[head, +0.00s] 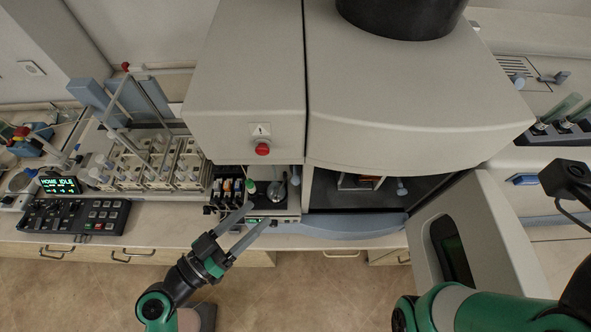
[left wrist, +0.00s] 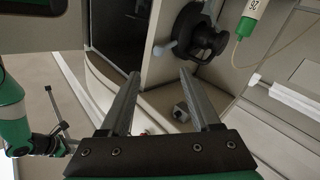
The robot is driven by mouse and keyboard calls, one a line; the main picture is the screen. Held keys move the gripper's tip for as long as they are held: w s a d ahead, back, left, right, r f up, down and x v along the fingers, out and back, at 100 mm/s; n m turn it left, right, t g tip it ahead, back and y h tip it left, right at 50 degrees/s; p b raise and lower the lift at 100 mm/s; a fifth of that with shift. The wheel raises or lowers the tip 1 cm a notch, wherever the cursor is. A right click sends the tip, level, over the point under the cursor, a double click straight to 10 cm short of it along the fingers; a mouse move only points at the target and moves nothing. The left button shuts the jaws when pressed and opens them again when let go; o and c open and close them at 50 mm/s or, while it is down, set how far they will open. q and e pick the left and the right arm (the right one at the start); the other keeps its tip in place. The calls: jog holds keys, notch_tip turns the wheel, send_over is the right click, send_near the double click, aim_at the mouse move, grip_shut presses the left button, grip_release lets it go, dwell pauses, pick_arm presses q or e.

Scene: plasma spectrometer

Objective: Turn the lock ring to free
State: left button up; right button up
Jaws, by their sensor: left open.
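The lock ring (left wrist: 202,34) shows in the left wrist view as a dark round collar with grey lugs, top right of centre. In the head view the grey ring assembly (head: 276,190) is small, in the recess below the red button, and its details cannot be made out. My left gripper (head: 258,214) is in front of this recess. Its two long fingers are spread and empty, also in the left wrist view (left wrist: 160,73), with the ring beyond them and apart. My right arm is at the right; its gripper is small and unclear at the left wrist view's left edge (left wrist: 60,125).
A green-capped tube (left wrist: 247,18) with a thin line stands close beside the ring. The open door (head: 480,235) stands to the right. Sample racks (head: 150,165) and a control panel (head: 75,217) are at the left.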

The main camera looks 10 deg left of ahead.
aim_at(292, 182)
pick_arm(q)
jog(key=x, duration=0.9)
jog(key=shift+w+d+r, duration=0.1)
jog(key=shift+w+d, duration=0.15)
jog(key=shift+w, duration=0.05)
jog(key=shift+w+d+p, duration=0.3)
jog(key=shift+w, duration=0.2)
grip_shut()
dwell(0.4)
